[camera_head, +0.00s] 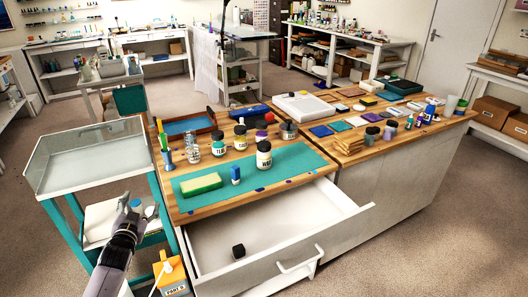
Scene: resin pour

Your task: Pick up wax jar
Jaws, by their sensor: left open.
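A white jar with a black lid, its label seeming to read "WAX" (264,157), stands upright on the teal mat (292,161) on the wooden worktop. Similar black-lidded jars stand behind it, one of them labelled "TURP" or similar (218,145) and another (240,139) beside it. My left gripper (131,203) is open and empty at the lower left, beside the trolley and well apart from the jar. My right gripper is not in view.
A green and yellow sponge (201,184) and a small blue bottle (235,175) sit on the mat's front. An open drawer (215,237) with a small black object (238,251) juts out below the worktop. A teal-and-white trolley (84,165) stands left; an orange container (172,272) is below.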

